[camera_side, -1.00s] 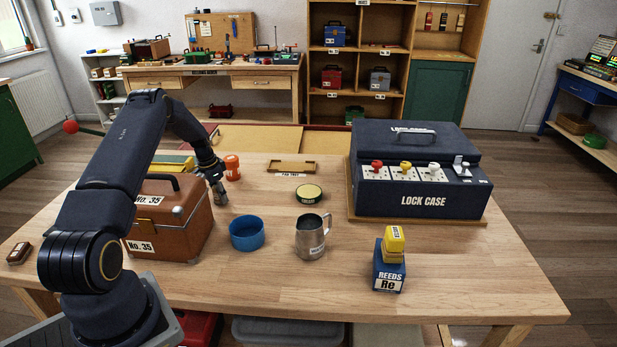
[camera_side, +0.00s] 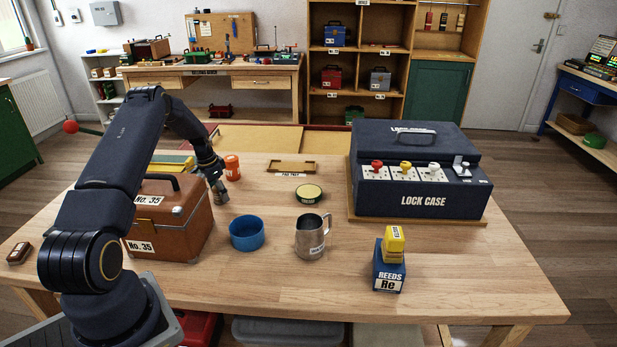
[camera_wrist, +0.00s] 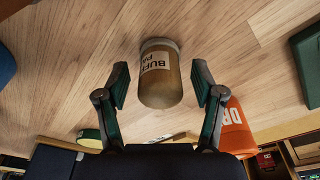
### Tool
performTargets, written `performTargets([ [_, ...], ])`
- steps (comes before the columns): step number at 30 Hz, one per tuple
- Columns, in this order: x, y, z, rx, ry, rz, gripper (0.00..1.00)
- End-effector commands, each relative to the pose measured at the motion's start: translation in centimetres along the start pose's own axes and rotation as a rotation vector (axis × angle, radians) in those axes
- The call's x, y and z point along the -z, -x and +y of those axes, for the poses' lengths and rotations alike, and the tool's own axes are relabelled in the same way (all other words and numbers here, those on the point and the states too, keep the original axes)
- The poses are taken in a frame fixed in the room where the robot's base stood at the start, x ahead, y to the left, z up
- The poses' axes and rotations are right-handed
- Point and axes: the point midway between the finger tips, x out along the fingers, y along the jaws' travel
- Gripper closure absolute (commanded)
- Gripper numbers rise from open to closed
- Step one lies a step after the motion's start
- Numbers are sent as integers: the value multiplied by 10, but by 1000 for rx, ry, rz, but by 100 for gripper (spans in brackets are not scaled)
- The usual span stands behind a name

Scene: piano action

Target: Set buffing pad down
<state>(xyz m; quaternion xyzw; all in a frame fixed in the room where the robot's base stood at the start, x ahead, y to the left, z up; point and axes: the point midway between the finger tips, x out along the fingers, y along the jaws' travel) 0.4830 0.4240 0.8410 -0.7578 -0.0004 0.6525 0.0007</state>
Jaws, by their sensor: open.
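The buffing pad (camera_wrist: 161,75) is a tan cylinder with a pale label reading "BUFF PA" in the wrist view. It sits between my open fingers, with a gap on both sides. Wooden table top surrounds it; I cannot tell exactly how its base meets the table. In the side view my gripper (camera_side: 217,189) points down low over the table, right of the brown No. 35 case (camera_side: 170,218). The pad is hard to make out there, mostly hidden by the fingers. A shallow wooden tray (camera_side: 291,164) with a "PAD" label lies empty farther back.
An orange container (camera_side: 232,167) stands close behind my gripper; it also shows beside the right finger in the wrist view (camera_wrist: 236,130). A blue cup (camera_side: 247,233), round tin (camera_side: 308,194), metal mug (camera_side: 311,237), reeds box (camera_side: 388,270) and lock case (camera_side: 420,190) are to the right.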

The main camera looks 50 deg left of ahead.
Motion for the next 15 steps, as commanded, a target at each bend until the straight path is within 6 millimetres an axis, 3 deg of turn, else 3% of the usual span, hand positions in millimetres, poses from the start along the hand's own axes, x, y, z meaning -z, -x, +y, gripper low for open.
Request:
performTargets([
  [9,0,70,-1,4,1,4,32],
  [15,0,103,-1,3,0,2,32],
])
